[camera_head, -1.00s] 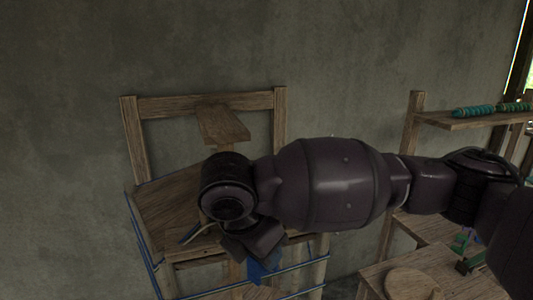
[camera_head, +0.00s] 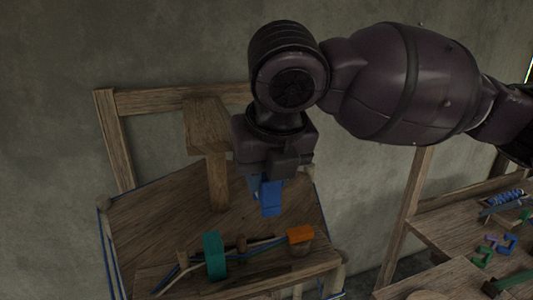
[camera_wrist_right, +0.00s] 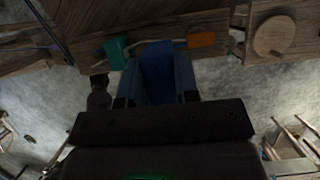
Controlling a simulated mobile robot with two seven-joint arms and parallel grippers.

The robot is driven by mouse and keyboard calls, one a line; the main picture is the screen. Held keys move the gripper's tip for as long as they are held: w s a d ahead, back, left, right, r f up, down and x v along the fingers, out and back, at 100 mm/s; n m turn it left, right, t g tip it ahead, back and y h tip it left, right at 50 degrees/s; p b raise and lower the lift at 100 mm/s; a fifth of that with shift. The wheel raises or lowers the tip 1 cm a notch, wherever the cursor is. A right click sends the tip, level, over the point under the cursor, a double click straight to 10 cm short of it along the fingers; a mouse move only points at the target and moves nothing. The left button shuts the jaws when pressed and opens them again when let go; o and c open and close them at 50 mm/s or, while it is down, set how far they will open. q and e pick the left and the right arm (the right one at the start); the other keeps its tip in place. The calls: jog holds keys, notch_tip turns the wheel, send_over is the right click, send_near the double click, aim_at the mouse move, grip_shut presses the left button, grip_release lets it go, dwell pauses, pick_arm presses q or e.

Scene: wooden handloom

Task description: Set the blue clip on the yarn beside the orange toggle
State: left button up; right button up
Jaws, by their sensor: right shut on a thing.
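My right gripper (camera_head: 265,184) is shut on the blue clip (camera_head: 271,200), which hangs below it above the loom's wooden bed. The orange toggle (camera_head: 300,234) sits lower and to the right of the clip, at the front of the loom. Dark and blue yarn (camera_head: 262,249) runs between a teal clip (camera_head: 213,258) and the toggle. The blue clip is apart from the yarn in the head view. In the right wrist view the blue clip (camera_wrist_right: 157,72) shows between the fingers, with the orange toggle (camera_wrist_right: 201,40) to its right. My left gripper is out of view.
A wooden post with a slanted top (camera_head: 207,125) stands at the loom's back, left of my right gripper. A side table (camera_head: 455,232) at the right holds several small coloured clips. A round wooden disc (camera_wrist_right: 274,36) shows in the right wrist view.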

jog(key=shift+w, duration=0.3)
jog(key=shift+f, duration=0.2)
jog(key=shift+s+f, duration=0.15)
jog(key=shift+s, duration=0.05)
jog(key=shift+s+f+b, duration=0.15)
jog(key=shift+f+b, duration=0.1)
jog(key=shift+b, duration=0.1)
jog(key=shift+f, duration=0.4)
jog(key=shift+f+b, duration=0.45)
jog(key=shift+b, duration=0.25)
jog(key=shift+f+b, duration=0.8)
jog(key=shift+b, duration=0.2)
notch_tip(320, 180, down, 2)
jog(key=shift+f, duration=0.1)
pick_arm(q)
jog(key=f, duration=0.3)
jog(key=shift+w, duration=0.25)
